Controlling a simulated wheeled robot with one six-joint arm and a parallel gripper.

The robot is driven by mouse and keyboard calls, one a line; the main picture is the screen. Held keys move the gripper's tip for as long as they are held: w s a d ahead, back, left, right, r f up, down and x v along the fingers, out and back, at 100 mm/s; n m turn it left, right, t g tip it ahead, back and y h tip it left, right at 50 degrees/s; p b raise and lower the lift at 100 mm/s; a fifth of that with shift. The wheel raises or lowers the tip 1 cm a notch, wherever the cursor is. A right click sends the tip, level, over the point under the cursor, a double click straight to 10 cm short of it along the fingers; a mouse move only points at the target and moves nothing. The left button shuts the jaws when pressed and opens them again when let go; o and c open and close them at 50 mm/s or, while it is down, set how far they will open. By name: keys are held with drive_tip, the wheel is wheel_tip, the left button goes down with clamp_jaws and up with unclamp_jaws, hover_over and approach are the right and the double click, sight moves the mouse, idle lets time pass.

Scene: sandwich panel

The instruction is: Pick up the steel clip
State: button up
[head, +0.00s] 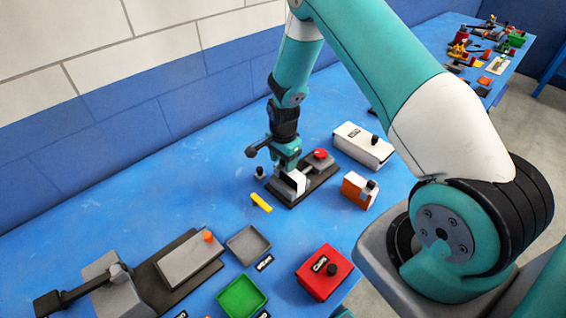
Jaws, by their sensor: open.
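My gripper (287,165) is open and points down over a dark base plate (312,188) that carries a white block and a grey part. The fingertips are small in this view, and I cannot tell whether they touch anything. I cannot make out a steel clip for certain; it may be hidden by the gripper or too small to tell.
A white box (362,142) and an orange-and-white box (358,188) stand right of the plate. A yellow piece (261,202) lies in front. Nearer are a grey tray (248,243), a green tray (241,297), a red box (312,283) and a lever press (105,285).

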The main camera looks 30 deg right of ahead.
clamp_jaws()
drive_tip(key=shift+r, duration=0.1)
